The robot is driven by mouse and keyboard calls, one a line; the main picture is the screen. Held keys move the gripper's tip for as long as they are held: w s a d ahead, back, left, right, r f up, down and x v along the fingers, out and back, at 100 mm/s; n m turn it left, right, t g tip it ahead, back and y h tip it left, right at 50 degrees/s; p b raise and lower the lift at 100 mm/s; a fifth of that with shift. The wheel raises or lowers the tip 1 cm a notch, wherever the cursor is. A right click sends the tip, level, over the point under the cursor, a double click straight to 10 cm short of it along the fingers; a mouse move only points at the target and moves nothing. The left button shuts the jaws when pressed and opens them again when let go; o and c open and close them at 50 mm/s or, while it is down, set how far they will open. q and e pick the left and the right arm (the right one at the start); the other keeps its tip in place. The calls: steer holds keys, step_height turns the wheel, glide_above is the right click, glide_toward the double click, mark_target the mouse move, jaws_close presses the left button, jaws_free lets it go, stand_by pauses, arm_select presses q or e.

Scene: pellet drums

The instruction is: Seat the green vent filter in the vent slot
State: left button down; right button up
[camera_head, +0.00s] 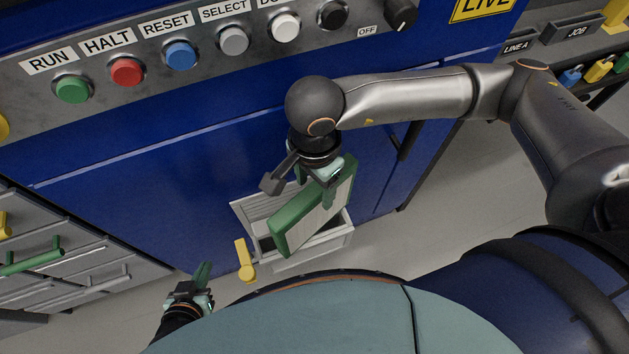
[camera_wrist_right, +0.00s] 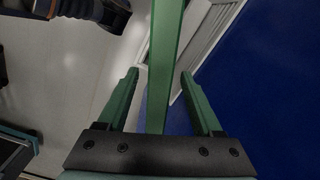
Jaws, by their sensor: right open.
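The green vent filter (camera_head: 292,232), a green frame with a pale pleated face, stands tilted in front of the vent slot (camera_head: 262,243) low on the blue cabinet. Its lower part overlaps the slot's grey frame; I cannot tell how far it is inside. My right gripper (camera_head: 321,190) is at the filter's upper end. In the right wrist view its open fingers (camera_wrist_right: 160,76) stand on both sides of the filter's green edge (camera_wrist_right: 165,45), with gaps visible. My left gripper (camera_head: 200,280) is low at the left, away from the filter; its finger gap is unclear.
A yellow handle (camera_head: 244,261) sits just left of the slot. A button panel (camera_head: 210,45) runs above on the cabinet. Grey drawers (camera_head: 80,262) with coloured handles stand at the left. Grey floor is open to the right of the cabinet.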

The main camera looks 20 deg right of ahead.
step_height(320, 180, up, 13)
steer(key=p, duration=0.5)
steer(key=shift+f, duration=0.15)
steer(key=shift+s+f, duration=0.1)
